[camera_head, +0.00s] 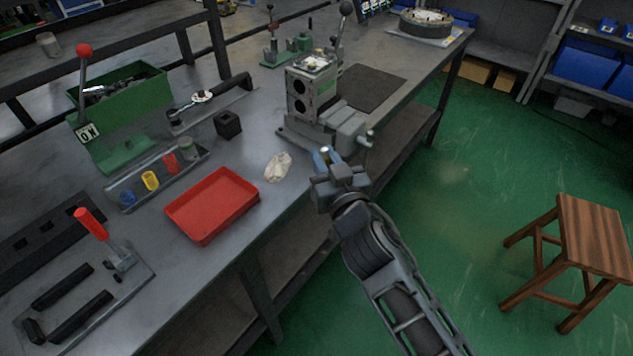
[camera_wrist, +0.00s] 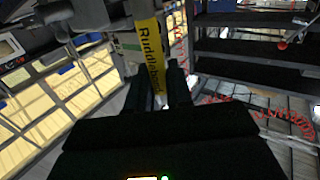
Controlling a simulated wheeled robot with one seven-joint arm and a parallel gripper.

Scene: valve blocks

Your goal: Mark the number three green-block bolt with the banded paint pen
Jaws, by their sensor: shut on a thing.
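My gripper (camera_head: 326,163) is beside the bench's right edge, just in front of the grey vise. It is shut on a pen (camera_wrist: 150,55) with a yellow label carrying dark lettering. In the head view only a small bluish and pale bit of the pen (camera_head: 325,154) shows between the fingers. A grey block (camera_head: 299,97) with dark round holes stands upright at the vise, with a green strip at its side. Its top carries small fittings too small to read; no bolt numbers can be read. The pen's tip is not clear in either view.
A rack (camera_head: 155,182) holds blue, yellow, red and grey-green pieces. A red tray (camera_head: 212,205), a crumpled cloth (camera_head: 278,167) and a small black block (camera_head: 228,124) lie on the bench. A green bin (camera_head: 120,105) stands at left. A wooden stool (camera_head: 590,235) is at right.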

